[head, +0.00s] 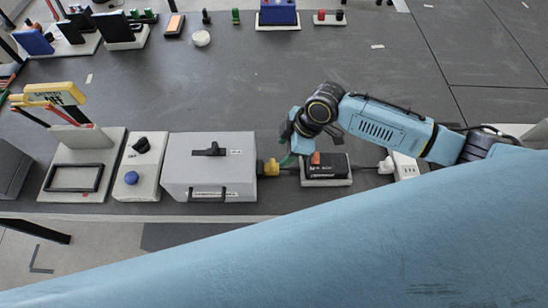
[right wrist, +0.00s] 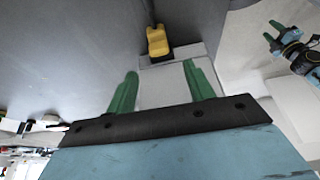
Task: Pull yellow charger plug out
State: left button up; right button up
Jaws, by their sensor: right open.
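The yellow charger plug (head: 271,167) sits against the right side of a grey box (head: 209,160). In the right wrist view the yellow plug (right wrist: 157,40) lies ahead of my right gripper's tips, roughly centred between their lines. My right gripper (head: 288,159) is open and just right of the plug. In the right wrist view its two green fingers (right wrist: 160,72) are apart with nothing held between them. Whether a finger touches the plug cannot be told. My left gripper (right wrist: 280,36) shows small at the upper right of the right wrist view; its jaw state is unclear.
A black device with an orange switch (head: 326,166) stands beside the right gripper. A white power socket (head: 403,166) is farther right. A panel with a blue knob (head: 136,177) and a stand with a yellow meter (head: 58,93) are left of the box. The table's middle is clear.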

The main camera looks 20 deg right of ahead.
aim_at(273, 163)
jog(key=x, duration=0.7)
jog(key=shift+w+a+f+b, duration=0.1)
jog(key=shift+f+b, duration=0.1)
jog(key=shift+b, duration=0.1)
jog(key=shift+c, duration=0.4)
